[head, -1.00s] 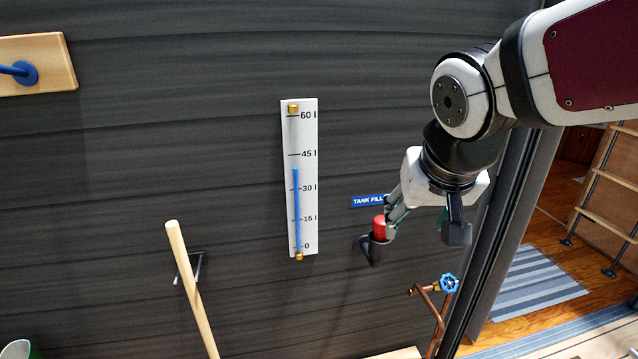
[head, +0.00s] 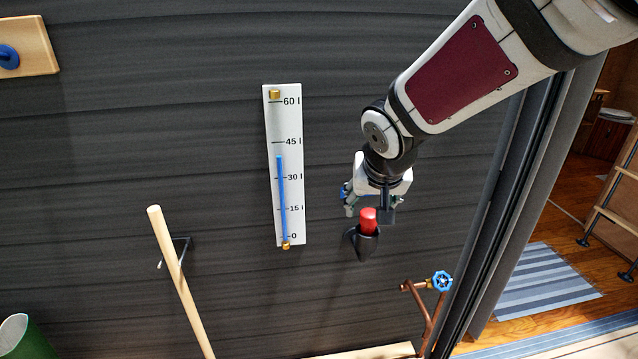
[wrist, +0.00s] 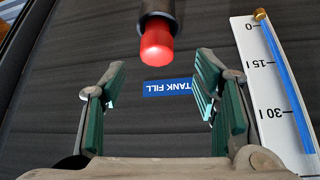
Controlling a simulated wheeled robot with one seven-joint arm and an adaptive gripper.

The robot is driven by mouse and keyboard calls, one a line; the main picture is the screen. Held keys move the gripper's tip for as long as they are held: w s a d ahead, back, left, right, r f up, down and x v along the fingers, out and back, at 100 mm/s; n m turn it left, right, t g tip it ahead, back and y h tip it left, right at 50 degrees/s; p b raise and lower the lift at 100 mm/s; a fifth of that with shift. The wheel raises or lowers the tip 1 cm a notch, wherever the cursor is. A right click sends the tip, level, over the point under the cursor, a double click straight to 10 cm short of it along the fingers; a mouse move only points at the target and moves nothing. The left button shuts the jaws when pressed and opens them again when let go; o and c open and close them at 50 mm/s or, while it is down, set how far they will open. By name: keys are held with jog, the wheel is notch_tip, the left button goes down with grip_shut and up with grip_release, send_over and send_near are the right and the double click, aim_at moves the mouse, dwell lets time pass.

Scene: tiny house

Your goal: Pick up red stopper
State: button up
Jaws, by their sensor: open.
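The red stopper (head: 368,221) sits in the mouth of a black spout (head: 362,243) on the dark wall. In the wrist view the red stopper (wrist: 157,42) shows at the top centre, beyond the fingertips, with the black spout (wrist: 158,12) behind it. My gripper (head: 369,210) is just above the stopper in the head view, and one finger overlaps the space beside it. In the wrist view my gripper (wrist: 158,80) is open, its green-padded fingers spread wide with nothing between them.
A blue "TANK FILL" label (wrist: 168,87) is on the wall beyond the fingers. A level gauge (head: 283,165) is mounted to the left. Copper pipes with a blue valve wheel (head: 441,281) stand below right. A wooden pole (head: 180,280) leans at left. A doorway opens at right.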

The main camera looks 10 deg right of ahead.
aim_at(370, 213)
jog(key=x, duration=0.5)
jog(key=shift+w+d+f, duration=0.1)
jog(key=shift+d+f, duration=0.1)
jog(key=shift+f, duration=0.15)
jog(key=c, duration=1.1)
